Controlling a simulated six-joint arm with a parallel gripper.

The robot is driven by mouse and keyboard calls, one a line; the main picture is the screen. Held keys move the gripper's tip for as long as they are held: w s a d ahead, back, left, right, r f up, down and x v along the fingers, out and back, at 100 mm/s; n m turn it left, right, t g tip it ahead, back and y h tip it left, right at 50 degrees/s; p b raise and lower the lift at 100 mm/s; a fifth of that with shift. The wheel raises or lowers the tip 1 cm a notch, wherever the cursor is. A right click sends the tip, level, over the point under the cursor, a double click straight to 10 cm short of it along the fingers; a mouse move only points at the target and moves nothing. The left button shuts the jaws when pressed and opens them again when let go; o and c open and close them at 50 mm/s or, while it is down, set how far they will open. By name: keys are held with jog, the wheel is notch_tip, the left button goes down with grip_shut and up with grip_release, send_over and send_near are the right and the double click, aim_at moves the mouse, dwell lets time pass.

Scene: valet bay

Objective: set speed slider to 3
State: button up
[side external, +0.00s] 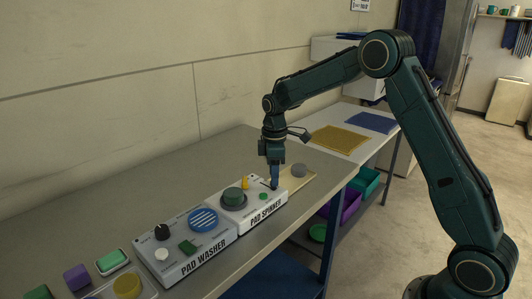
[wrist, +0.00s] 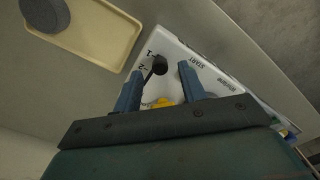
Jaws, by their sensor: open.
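The white PAD SPINNER box (side external: 266,211) stands on the grey bench in the side external view, with a round green-grey top piece and a small green button. Its top panel (wrist: 172,42) fills the middle of the wrist view. My gripper (side external: 274,186) is down at the box's far right end. In the wrist view its two blue fingers (wrist: 160,70) are open, one on each side of the knob. I cannot tell whether either touches it.
The PAD WASHER box (side external: 187,254) stands left of the spinner. A tan tray (side external: 298,177) with a grey round pad (side external: 299,170) lies just beyond it. A yellow part (wrist: 163,102) shows near the fingers. Yellow (side external: 340,139) and blue (side external: 371,122) mats lie farther back.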

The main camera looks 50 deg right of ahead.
jog(key=shift+f, duration=1.15)
grip_shut()
